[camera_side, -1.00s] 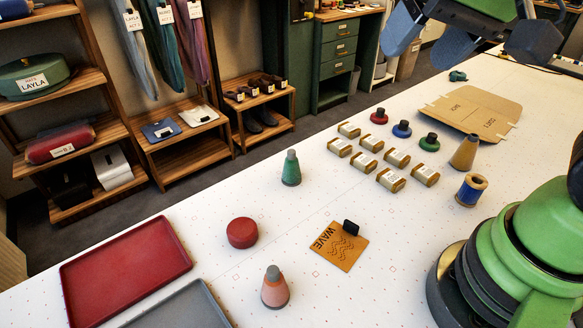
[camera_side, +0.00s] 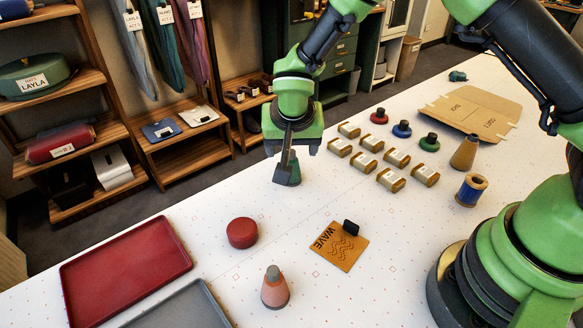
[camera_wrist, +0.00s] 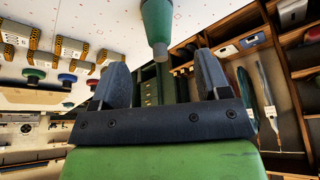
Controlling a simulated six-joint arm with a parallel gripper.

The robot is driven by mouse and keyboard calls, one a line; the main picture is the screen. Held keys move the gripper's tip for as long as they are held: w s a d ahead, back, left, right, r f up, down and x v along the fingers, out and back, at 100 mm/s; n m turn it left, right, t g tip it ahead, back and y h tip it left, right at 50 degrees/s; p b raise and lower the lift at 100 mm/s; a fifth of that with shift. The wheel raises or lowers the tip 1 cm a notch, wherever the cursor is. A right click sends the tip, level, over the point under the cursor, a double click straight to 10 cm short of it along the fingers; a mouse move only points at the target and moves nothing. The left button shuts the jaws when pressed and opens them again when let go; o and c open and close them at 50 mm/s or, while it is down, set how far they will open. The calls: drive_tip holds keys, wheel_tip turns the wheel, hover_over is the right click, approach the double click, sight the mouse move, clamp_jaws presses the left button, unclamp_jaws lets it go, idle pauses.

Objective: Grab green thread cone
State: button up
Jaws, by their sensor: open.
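The green thread cone (camera_side: 293,178) stands on the white table near its far edge, mostly hidden behind my gripper in the side view. In the wrist view the cone (camera_wrist: 157,22) shows at the top centre, its grey tip pointing down the picture. My gripper (camera_side: 287,157) is over the cone in the side view, with its fingers pointing down. In the wrist view my gripper (camera_wrist: 159,85) is open, its two dark fingers wide apart. The cone appears in line with the gap between them. I cannot tell whether a finger touches it.
A red round tin (camera_side: 242,233) and an orange cone (camera_side: 275,288) stand nearer the front. Several gold boxes (camera_side: 391,180) lie right of my gripper. A leather WAVE pattern (camera_side: 338,247) lies mid-table. A red tray (camera_side: 125,268) and a grey tray (camera_side: 190,308) are at left.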

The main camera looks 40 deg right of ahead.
sight(291, 152)
drive_tip(key=x, duration=0.7)
drive_tip(key=shift+w+d+r, duration=0.15)
drive_tip(key=shift+w+r, duration=0.05)
drive_tip(key=shift+w, duration=0.05)
drive_tip(key=shift+c, duration=0.2)
drive_tip(key=c, duration=1)
